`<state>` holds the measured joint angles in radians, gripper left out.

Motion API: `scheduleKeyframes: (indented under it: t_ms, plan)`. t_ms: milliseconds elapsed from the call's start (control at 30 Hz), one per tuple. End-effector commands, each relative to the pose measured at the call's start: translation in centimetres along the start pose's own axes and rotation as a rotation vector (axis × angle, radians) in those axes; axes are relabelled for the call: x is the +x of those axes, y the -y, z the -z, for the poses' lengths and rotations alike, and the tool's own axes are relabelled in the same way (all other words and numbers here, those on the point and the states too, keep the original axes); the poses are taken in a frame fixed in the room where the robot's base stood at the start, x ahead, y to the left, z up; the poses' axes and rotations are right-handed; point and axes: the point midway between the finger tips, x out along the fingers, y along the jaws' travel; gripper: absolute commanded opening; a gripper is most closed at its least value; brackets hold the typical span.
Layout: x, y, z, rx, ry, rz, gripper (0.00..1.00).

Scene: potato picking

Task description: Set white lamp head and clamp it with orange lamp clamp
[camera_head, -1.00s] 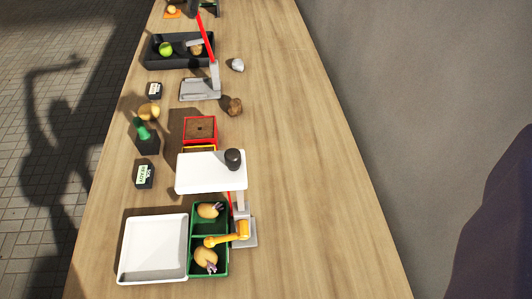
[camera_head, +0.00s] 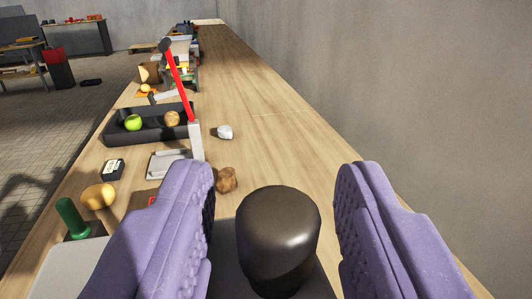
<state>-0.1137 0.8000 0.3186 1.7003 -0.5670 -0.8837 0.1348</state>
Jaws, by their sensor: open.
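My gripper (camera_head: 276,190) is open, with its two purple padded fingers standing left and right at the bottom of the view. A black rounded knob (camera_head: 278,228) stands between the fingers, with a visible gap on each side. The knob belongs to the white lamp head (camera_head: 65,272), a flat panel whose pale part shows at the lower left. The panel looks dark grey around the knob, and my left finger hides part of it. The orange lamp clamp is out of view.
Left of centre are a brown lump (camera_head: 226,180), a grey stand (camera_head: 197,142) with a red arm, and a black tray (camera_head: 150,124) with a green apple. The bench's right side is clear along the wall.

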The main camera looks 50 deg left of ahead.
Motion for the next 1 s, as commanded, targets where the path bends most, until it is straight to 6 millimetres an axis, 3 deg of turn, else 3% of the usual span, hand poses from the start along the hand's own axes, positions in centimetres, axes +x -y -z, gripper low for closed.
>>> scheduleKeyframes:
  t_ms: [267,500,733,1000]
  plan:
    - [0.4,0.0,0.0,0.000,0.001,-0.001,0.45]
    - [0.3,-0.1,0.0,0.000,0.001,-0.001,0.00]
    - [0.3,-0.1,-0.5,0.000,0.001,-0.002,0.00]
    - [0.3,-0.1,-4.7,0.000,0.001,-0.002,0.00]
